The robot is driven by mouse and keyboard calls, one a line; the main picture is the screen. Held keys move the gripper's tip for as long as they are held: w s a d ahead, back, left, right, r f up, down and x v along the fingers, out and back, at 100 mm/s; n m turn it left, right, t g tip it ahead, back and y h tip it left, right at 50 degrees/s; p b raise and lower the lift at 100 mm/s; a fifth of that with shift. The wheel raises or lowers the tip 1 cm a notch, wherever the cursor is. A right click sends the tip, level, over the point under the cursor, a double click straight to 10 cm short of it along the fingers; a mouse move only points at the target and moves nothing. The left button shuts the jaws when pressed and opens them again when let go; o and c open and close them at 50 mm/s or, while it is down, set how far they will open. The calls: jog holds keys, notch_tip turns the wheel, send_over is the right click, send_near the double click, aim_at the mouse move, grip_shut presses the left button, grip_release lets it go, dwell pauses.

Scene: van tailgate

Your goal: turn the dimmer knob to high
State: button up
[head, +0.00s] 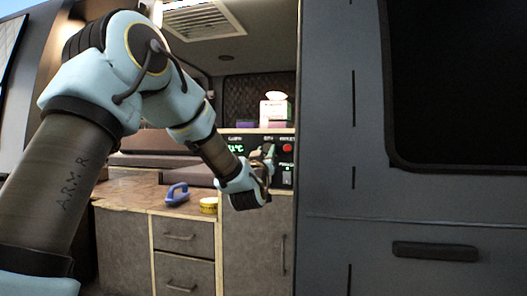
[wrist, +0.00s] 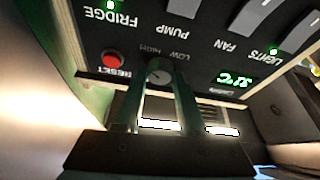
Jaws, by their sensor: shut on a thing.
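The dimmer knob (wrist: 159,73) is a small round dark grey knob on the black control panel (wrist: 100,50), beside the LOW and HIGH labels, which appear upside down in the wrist view. My gripper (wrist: 158,85) is shut on the knob, with one finger on each side of it. The knob's exact pointer direction is too small to tell. In the head view my gripper (head: 268,160) is at the panel (head: 238,143) inside the van and hides the knob.
A red RESET button (wrist: 113,61) is close beside one finger. Rocker switches for PUMP (wrist: 182,8), FAN (wrist: 247,20) and others line the panel. A wooden counter (head: 140,195) holds a blue-handled tool (head: 177,193) and a yellow roll (head: 208,205). The van's side wall (head: 340,150) stands at right.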

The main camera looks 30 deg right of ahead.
grip_shut()
jog(key=shift+f+n+y+b, duration=0.3)
jog(key=shift+n+b, duration=0.6)
jog(key=shift+b, duration=0.35)
jog(key=shift+d+r+n+t+y+b, duration=0.15)
jog(key=shift+n+t+y+b, duration=0.1)
jog(key=shift+n+b, duration=0.3)
jog(key=shift+a+r+n+t+y+b, duration=0.15)
jog(key=shift+n+t+y+b, duration=0.15)
jog(key=shift+n, duration=0.35)
jog(key=shift+d, duration=0.1)
jog(key=o, duration=0.7)
grip_release()
